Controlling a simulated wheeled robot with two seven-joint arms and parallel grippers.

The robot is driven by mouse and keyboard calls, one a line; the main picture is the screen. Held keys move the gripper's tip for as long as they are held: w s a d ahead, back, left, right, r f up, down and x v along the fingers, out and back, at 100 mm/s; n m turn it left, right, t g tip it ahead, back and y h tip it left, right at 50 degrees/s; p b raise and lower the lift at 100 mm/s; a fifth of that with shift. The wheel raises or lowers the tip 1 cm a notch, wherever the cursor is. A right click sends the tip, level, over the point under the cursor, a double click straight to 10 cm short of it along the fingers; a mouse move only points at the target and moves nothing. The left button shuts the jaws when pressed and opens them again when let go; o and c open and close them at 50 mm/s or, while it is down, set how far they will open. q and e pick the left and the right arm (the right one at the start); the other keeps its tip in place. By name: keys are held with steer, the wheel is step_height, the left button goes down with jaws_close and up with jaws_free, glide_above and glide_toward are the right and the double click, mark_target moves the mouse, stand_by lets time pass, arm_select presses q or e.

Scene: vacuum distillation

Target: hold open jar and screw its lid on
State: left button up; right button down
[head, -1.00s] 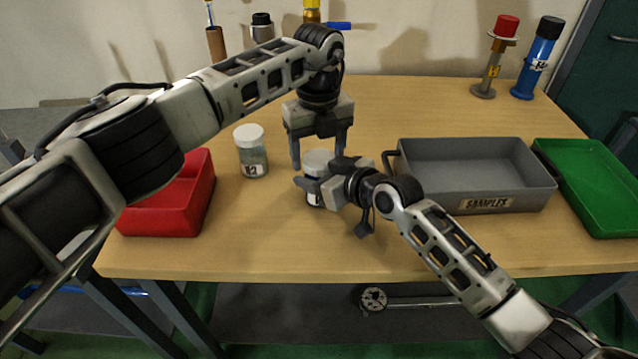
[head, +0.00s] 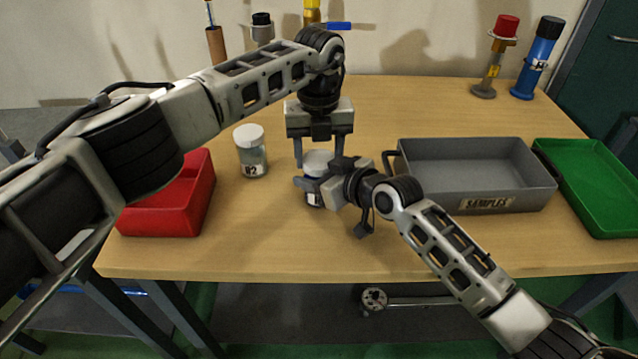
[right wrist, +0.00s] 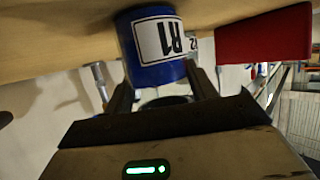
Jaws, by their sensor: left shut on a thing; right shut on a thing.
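A jar (head: 313,198) with a white lid (head: 317,159) and a label stands near the middle of the table. In the right wrist view the jar (right wrist: 156,74) is blue with a white label reading R1, and appears upside down. My right gripper (head: 318,183) is shut on the jar's body from the right. My left gripper (head: 320,155) points down from above, shut on the white lid with a finger on either side. The fingers and right wrist partly hide where lid and jar meet, so I cannot tell how tightly the lid sits.
A second white-lidded jar (head: 251,152) stands to the left, beside a red bin (head: 204,200). A grey SAMPLES tray (head: 410,190) and a green tray (head: 575,195) are at the right. Tall stands are at the back. The table front is clear.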

arm_select(q)
steer(key=o, duration=1.1)
steer(key=shift+a, duration=0.1)
arm_select(e)
steer(key=shift+d, duration=0.15)
arm_select(q)
steer(key=shift+r, duration=0.1)
arm_select(e)
steer(key=shift+a, duration=0.2)
arm_select(q)
steer(key=shift+r, duration=2.15)
arm_select(e)
steer(key=shift+d, duration=0.1)
